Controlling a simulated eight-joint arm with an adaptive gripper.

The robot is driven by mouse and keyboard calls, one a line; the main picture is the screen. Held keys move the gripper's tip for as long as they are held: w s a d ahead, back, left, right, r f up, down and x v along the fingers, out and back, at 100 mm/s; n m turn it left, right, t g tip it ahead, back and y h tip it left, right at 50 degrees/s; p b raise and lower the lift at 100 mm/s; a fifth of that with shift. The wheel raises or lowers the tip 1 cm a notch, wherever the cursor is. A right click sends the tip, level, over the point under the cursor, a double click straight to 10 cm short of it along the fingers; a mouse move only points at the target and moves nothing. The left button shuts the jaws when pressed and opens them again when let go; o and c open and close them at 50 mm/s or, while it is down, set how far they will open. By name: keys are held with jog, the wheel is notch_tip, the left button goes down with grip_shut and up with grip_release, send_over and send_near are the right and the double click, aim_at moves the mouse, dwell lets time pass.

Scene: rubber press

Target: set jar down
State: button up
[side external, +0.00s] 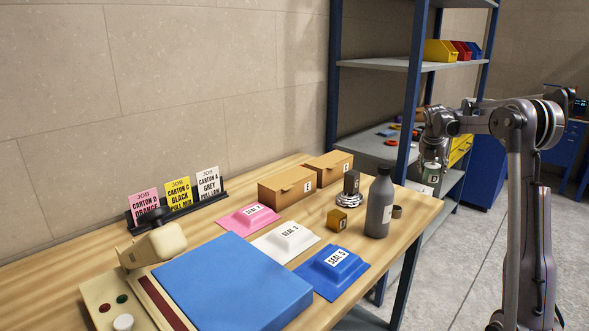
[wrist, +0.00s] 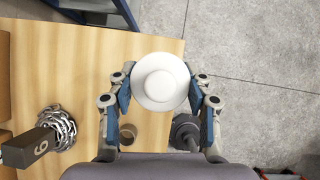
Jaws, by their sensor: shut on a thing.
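My gripper (side external: 433,158) is shut on a jar (side external: 430,174), which hangs upright with a label on its side. In the wrist view the jar's round white lid (wrist: 160,82) sits between the two blue-padded fingers of my gripper (wrist: 160,95). The jar is held in the air near the right end of the wooden table (side external: 230,207). From above, the lid overlaps the table's edge, with grey floor to its right. The gap under the jar cannot be judged exactly.
A grey bottle (side external: 379,208) and a small brown ring (side external: 397,211) stand near the table's right end. A block with a chain (side external: 350,190), a brass cube (side external: 337,220), two cartons (side external: 287,187) and a blue seal (side external: 332,271) are nearby. Shelving (side external: 375,64) stands behind.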

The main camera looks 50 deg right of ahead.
jog(key=w+f, duration=0.1)
jog(key=w, duration=0.1)
jog(key=w+f, duration=0.2)
jog(key=w+a+f, duration=0.1)
jog(key=w, duration=0.1)
jog(key=shift+w+f, duration=0.15)
jog(key=shift+w, duration=0.25)
jog(key=shift+f, duration=1.9)
jog(key=shift+f, duration=0.15)
jog(key=o, duration=1.3)
jog(key=shift+c, duration=0.2)
jog(key=v, duration=1.2)
jog(key=shift+r, duration=0.2)
